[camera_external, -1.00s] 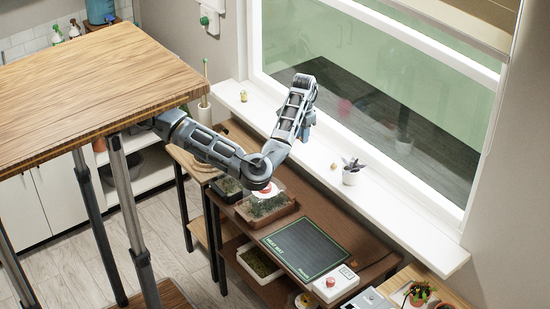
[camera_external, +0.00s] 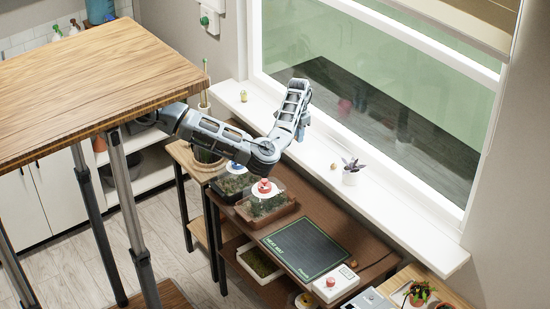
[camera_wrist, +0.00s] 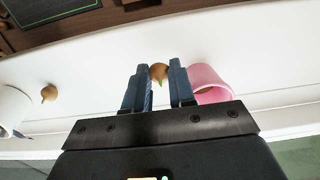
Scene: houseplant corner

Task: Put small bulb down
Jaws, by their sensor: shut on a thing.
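In the wrist view, my gripper (camera_wrist: 160,88) is shut on a small brown bulb (camera_wrist: 158,72) with a green tip, held between the two blue-grey fingers. White windowsill surface (camera_wrist: 100,65) lies beyond it; whether the bulb touches the sill I cannot tell. In the external view, my gripper (camera_external: 302,122) is over the windowsill (camera_external: 390,208) by the window, and the held bulb is not visible there. A second bulb (camera_wrist: 49,93) lies on the sill to the left in the wrist view; it also shows in the external view (camera_external: 334,166).
A pink pot (camera_wrist: 210,83) is close beside the right finger. A white pot (camera_wrist: 12,105) stands at the left, also visible with its plant outside (camera_external: 351,177). A yellowish object (camera_external: 243,96) sits farther along the sill. Below are a heat mat (camera_external: 305,248) and lidded trays (camera_external: 268,205).

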